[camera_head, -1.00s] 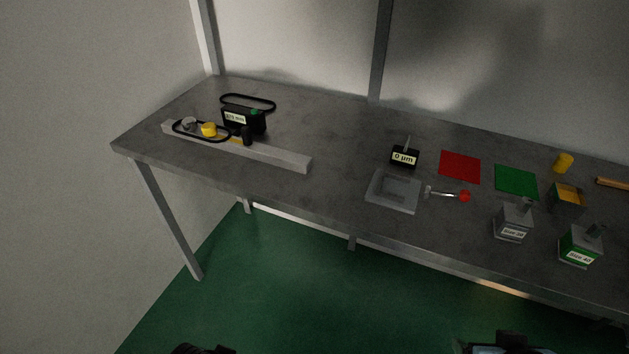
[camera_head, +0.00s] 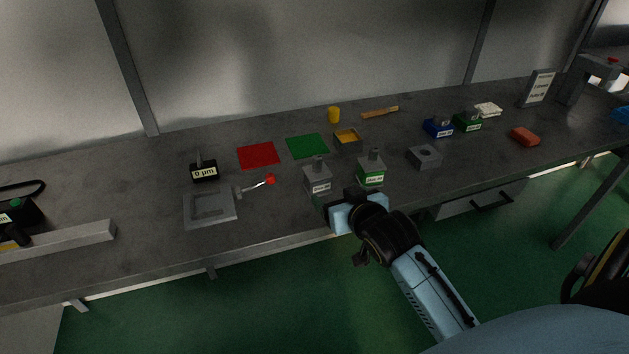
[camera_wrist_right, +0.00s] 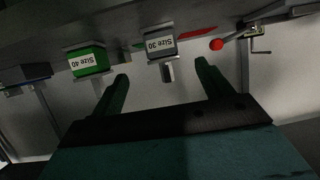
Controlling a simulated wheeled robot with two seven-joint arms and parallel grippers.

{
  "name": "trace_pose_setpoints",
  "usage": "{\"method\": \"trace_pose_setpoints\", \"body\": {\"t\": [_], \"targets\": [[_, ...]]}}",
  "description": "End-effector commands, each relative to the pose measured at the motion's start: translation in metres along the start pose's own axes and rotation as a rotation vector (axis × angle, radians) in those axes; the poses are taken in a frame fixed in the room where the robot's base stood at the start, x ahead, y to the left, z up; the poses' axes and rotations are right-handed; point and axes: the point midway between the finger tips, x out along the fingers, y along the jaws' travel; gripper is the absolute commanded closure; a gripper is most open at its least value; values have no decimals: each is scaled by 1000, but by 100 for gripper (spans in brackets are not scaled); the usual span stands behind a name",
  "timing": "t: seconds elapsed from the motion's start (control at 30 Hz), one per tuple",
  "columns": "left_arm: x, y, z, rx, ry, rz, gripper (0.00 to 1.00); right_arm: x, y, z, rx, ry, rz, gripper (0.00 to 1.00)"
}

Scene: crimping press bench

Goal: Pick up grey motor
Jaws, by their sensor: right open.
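The grey motor (camera_head: 318,180) is a small grey block with a shaft on top and a white label. It stands upright near the bench's front edge. My right gripper (camera_head: 327,203) is at the bench's front edge, just in front of the motor. In the wrist view the right gripper's (camera_wrist_right: 162,80) two fingers are spread apart and empty, with the motor's shaft showing between them; contact is not visible. My left gripper is not in view.
A green motor (camera_head: 370,172) labelled "Size 40" (camera_wrist_right: 88,60) stands close to the right of the grey one. A grey tray-like fixture (camera_head: 210,207) and a red-knobbed lever (camera_head: 268,180) are to the left. Red (camera_head: 258,155) and green (camera_head: 307,146) mats lie behind.

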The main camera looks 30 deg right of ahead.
Motion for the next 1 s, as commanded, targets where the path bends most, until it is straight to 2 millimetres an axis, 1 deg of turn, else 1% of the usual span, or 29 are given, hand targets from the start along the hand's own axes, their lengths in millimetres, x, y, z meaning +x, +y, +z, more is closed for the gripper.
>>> {"method": "trace_pose_setpoints", "body": {"t": [0.2,0.3,0.4,0.57,0.63,0.83,0.9,1.0], "targets": [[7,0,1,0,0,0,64,42,0,0,0,2,0,22],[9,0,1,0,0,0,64,58,0,1,-1,0,0,22],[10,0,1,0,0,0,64,69,0,1,-1,1,0,22],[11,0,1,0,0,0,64,77,-1,1,-1,0,0,22],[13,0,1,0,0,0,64,84,-1,2,-1,-1,0,22],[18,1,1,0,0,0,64,112,-2,6,0,0,0,22],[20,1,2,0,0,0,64,120,-3,6,0,0,0,22],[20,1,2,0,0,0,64,126,-3,6,0,-1,-1,22]]}}
